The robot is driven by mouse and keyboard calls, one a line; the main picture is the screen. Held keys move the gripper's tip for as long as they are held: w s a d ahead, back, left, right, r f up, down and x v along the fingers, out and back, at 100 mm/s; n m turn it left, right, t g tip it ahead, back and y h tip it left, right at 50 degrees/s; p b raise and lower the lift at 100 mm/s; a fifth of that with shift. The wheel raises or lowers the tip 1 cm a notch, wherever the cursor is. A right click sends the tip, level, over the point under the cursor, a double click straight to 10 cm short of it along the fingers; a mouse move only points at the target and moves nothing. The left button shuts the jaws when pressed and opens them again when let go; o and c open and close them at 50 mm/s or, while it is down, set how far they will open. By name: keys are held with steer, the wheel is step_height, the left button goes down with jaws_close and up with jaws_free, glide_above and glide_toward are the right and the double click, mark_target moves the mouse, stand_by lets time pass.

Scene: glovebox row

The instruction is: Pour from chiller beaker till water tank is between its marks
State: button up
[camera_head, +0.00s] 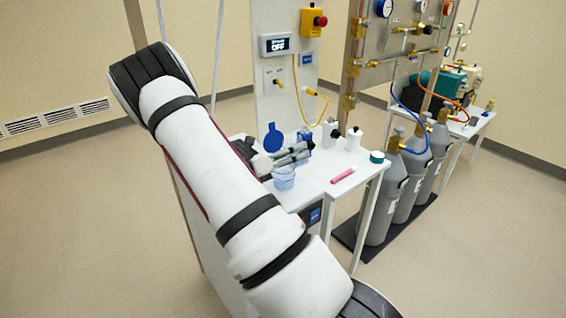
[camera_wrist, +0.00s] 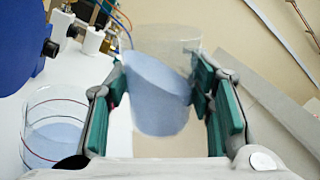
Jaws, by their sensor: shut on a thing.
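My gripper (camera_wrist: 155,95), with green pads, is shut on the clear chiller beaker (camera_wrist: 160,95) in the wrist view. The beaker holds pale blue water whose surface slants across the glass. The clear water tank (camera_wrist: 55,130) stands left of the gripper, apart from the beaker, with blue water inside and ring marks around its wall. Its water surface appears to lie between an upper line and a lower red line. In the head view my gripper (camera_head: 290,156) is over the table, and a clear vessel with blue water (camera_head: 284,179) shows just below it; I cannot tell which vessel this is.
A blue round lid (camera_head: 270,138) stands behind the gripper. White bottles (camera_head: 354,139), a pink marker (camera_head: 343,175) and a teal-capped jar (camera_head: 377,157) occupy the table's right part. Grey gas cylinders (camera_head: 379,195) stand beyond it. The table's right edge is close.

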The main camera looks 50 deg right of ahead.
steer(key=shift+w+r+n, duration=0.1)
steer(key=shift+w+n, duration=0.05)
steer(key=shift+n, duration=0.15)
steer(key=shift+w+d+r+n, duration=0.1)
steer(key=shift+w+d+n, duration=0.05)
steer(key=shift+w+n, duration=0.2)
stand_by(0.7)
steer(key=shift+w+f+n+t+b, duration=0.1)
steer(key=shift+f+n+t+b, duration=0.25)
steer(key=shift+n+b, duration=0.45)
stand_by(1.6)
steer(key=shift+r+n+h+p, duration=0.3)
steer(key=shift+r+n, duration=0.1)
steer(key=shift+n, duration=0.75)
stand_by(1.3)
steer(key=shift+f+n, duration=0.25)
steer(key=shift+n, duration=0.35)
stand_by(1.2)
